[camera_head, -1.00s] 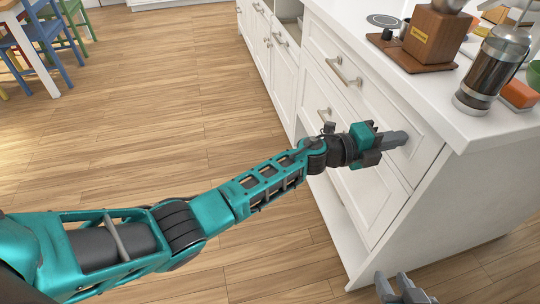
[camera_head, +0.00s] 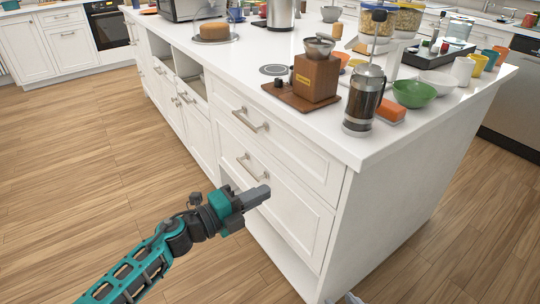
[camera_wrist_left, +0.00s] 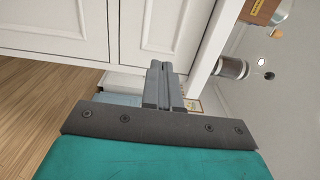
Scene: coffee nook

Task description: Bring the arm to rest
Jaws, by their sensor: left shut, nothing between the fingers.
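My left gripper (camera_head: 262,194) is shut and empty, its arm coming in from the bottom left in the head view. Its grey fingers lie together in front of the lower part of the white cabinet (camera_head: 275,182), below the lower drawer handle (camera_head: 252,167); I cannot tell whether they touch the front. In the left wrist view the fingers (camera_wrist_left: 160,68) are side by side with nothing held between them. A small grey tip at the bottom edge of the head view appears to be my right gripper (camera_head: 351,298); its jaws are mostly cut off.
An upper drawer handle (camera_head: 250,120) juts out. Open wooden floor (camera_head: 70,200) lies to the left.

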